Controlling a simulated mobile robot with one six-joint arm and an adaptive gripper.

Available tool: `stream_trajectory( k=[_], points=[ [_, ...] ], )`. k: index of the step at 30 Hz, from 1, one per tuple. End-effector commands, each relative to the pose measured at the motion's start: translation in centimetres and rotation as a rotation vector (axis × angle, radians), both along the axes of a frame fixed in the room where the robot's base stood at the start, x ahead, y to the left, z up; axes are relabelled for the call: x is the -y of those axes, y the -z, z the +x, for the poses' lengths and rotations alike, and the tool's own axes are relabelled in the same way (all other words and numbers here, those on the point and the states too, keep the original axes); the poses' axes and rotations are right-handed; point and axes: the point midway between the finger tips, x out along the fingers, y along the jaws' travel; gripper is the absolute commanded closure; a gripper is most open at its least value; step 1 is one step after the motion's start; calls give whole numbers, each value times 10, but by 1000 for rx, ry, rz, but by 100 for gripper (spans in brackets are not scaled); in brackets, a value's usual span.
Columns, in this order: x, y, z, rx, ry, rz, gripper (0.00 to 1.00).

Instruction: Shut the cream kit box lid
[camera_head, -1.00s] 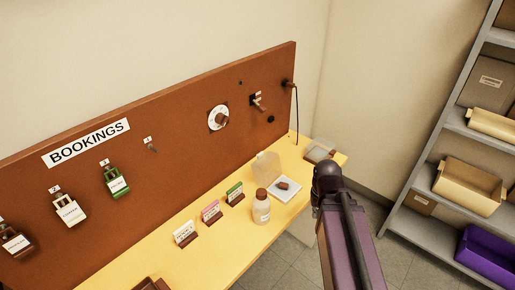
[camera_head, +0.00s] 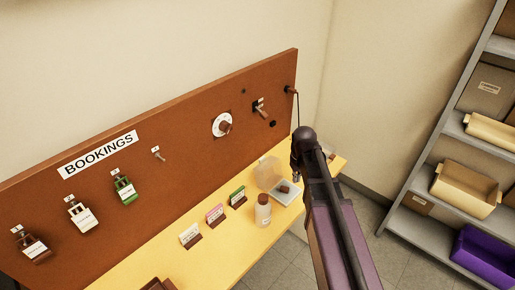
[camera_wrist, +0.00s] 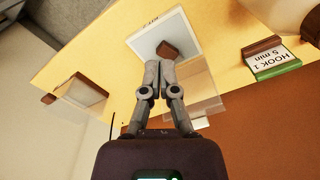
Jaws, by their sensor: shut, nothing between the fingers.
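The cream kit box (camera_head: 284,196) sits on the yellow bench with its clear lid (camera_head: 268,172) standing up at its back, open. A small brown block (camera_head: 284,189) lies in it. In the wrist view the box (camera_wrist: 186,28) shows a "KIT" label at its edge, and the brown block (camera_wrist: 168,50) is near the fingertips. The see-through lid (camera_wrist: 205,95) spans behind my fingers. My gripper (camera_wrist: 160,66) is shut and empty, at the lid and box; I cannot tell whether it touches. In the head view my arm hides most of the gripper.
A white bottle with a brown cap (camera_head: 263,211) stands close to the box. Several card holders, including a green one (camera_head: 237,195), line the bench. A second clear-lidded box (camera_wrist: 80,92) lies on the other side. The brown board (camera_head: 190,135) with knobs rises behind.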

Motion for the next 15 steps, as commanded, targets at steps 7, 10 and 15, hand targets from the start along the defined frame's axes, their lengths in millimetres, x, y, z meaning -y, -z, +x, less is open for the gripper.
stream_trajectory(
  k=[7,10,15],
  points=[
    [-85,-55,91,25,-301,10,100],
    [-112,-67,111,32,-391,13,100],
    [-140,-76,129,40,-483,17,100]
  ],
)
